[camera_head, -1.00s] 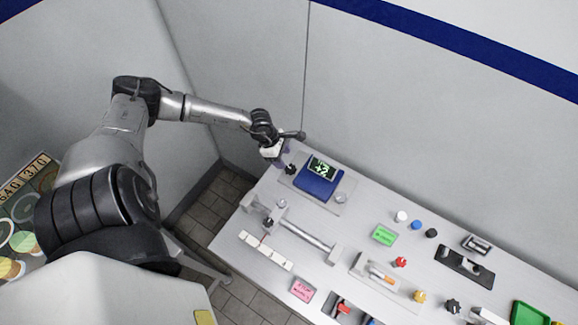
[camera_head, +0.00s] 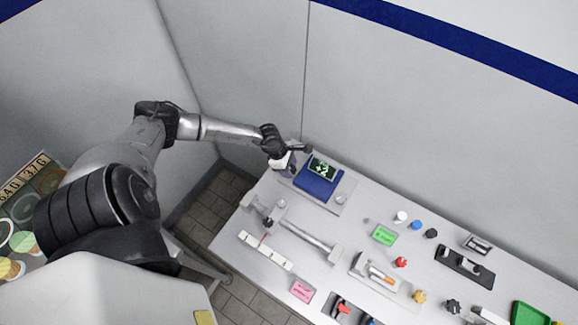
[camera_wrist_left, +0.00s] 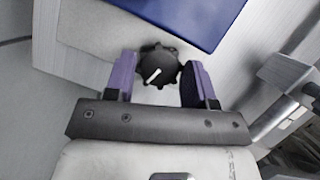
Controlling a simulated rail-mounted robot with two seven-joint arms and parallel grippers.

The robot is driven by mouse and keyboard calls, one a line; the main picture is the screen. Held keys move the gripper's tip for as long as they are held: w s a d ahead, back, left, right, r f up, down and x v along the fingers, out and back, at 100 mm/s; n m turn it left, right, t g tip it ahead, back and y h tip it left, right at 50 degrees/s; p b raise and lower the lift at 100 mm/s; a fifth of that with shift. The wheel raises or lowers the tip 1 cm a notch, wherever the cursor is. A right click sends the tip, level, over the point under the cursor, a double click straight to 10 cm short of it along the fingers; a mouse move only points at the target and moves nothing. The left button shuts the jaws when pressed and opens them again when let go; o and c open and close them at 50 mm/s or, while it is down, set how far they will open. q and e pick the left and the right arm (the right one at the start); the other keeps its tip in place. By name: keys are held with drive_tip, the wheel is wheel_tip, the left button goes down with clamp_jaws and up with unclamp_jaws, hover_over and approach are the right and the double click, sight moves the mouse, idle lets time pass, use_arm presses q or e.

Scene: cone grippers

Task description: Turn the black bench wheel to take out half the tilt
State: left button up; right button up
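The black wheel (camera_wrist_left: 157,67), a lobed knob with a white pointer line, shows in the left wrist view on a light plate beside a blue block. My left gripper (camera_wrist_left: 158,80) is open, with one purple finger on each side of the wheel and a gap visible on both sides. In the head view my left gripper (camera_head: 289,168) is over the wheel's spot and mostly hides it. Beside it is the blue block (camera_head: 317,184) with a small dark screen (camera_head: 322,168) showing green and white marks. My right gripper is not in view.
The grey bench (camera_head: 345,220) carries a metal bar (camera_head: 307,237), a white strip (camera_head: 265,250), green (camera_head: 384,235) and pink (camera_head: 302,290) labels, and several coloured knobs to the right. The wall stands close behind the blue block.

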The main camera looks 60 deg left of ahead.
use_arm(q)
drive_tip(key=c, duration=0.5)
drive_tip(key=shift+f+b, duration=0.15)
drive_tip(key=shift+b, duration=0.25)
drive_tip(key=m+g+b, duration=0.1)
drive_tip(key=m+b, duration=0.2)
drive_tip(key=b, duration=0.2)
drive_tip(key=shift+w+a+f+h, duration=0.1)
drive_tip(key=shift+h, duration=0.3)
drive_tip(key=shift+r+m+g+b, duration=0.3)
drive_tip(key=shift+m+b, duration=0.25)
drive_tip(key=shift+m, duration=0.25)
drive_tip(key=o, duration=0.7)
